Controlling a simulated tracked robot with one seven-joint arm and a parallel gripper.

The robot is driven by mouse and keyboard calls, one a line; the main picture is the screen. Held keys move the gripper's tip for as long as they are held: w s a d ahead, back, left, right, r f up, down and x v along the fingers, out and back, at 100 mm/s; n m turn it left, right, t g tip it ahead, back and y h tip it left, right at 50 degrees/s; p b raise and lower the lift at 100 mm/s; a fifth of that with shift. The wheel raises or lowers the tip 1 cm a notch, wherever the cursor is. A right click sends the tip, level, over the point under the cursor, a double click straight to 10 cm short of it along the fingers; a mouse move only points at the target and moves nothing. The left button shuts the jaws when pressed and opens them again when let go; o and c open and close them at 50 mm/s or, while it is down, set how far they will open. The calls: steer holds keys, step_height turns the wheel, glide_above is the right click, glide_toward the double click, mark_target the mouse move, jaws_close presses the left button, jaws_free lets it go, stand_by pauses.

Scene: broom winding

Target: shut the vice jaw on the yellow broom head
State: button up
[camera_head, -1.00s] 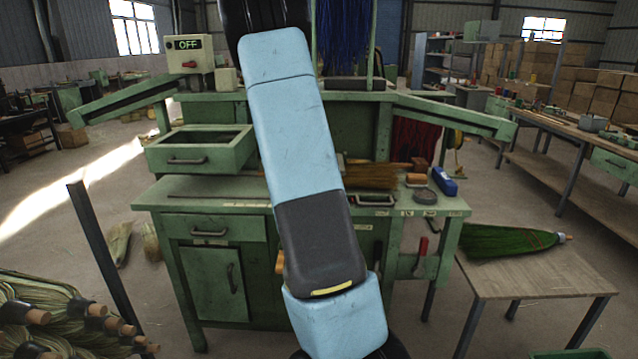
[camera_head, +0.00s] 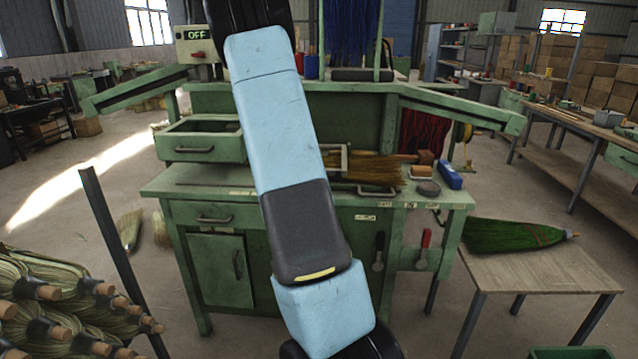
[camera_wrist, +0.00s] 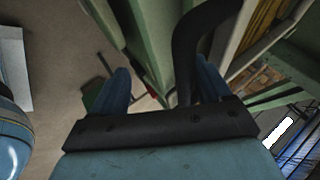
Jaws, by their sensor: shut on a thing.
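The yellow broom head (camera_head: 368,170) lies on the green bench top, its bristles partly hidden behind my arm in the head view. Its bristles also show at the upper right of the wrist view (camera_wrist: 262,22). A pale metal frame stands around its left part, probably the vice jaw (camera_head: 345,160); I cannot tell whether it touches the broom. In the wrist view, my gripper (camera_wrist: 163,72) has its blue fingers around a dark curved handle (camera_wrist: 188,50), which runs close to the right finger. The grip point is hidden behind my arm in the head view.
A green broom (camera_head: 510,235) lies on a small table (camera_head: 540,272) at the right. A blue box (camera_head: 449,176) and a dark round disc (camera_head: 428,188) sit at the bench's right end.

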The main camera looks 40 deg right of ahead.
steer(key=shift+s+a+f, duration=0.15)
steer(key=shift+a+f, duration=0.05)
steer(key=shift+f, duration=0.05)
steer(key=shift+r, duration=0.1)
steer(key=shift+o, duration=0.2)
steer(key=shift+a+r, duration=0.25)
steer(key=shift+r, duration=0.05)
steer(key=v, duration=1.3)
steer(key=shift+d+r, duration=0.1)
steer(key=shift+d, duration=0.05)
steer(key=shift+c, duration=1.1)
steer(key=s+a+r+n+t+y, duration=0.1)
steer(key=s+a+r+n, duration=0.3)
steer(key=s+a+n, duration=0.5)
steer(key=s+a+r+n+t+y, duration=0.2)
steer(key=s+a+r+n+y, duration=0.1)
steer(key=s+a+n, duration=0.6)
steer(key=s+a+r+n+t+y, duration=0.1)
steer(key=s+a+r+n+y, duration=0.2)
steer(key=s+a+n, duration=0.6)
steer(key=a+r+n, duration=0.1)
steer(key=a, duration=0.2)
steer(key=shift+a+r+t+y, duration=0.3)
steer(key=shift+t, duration=0.1)
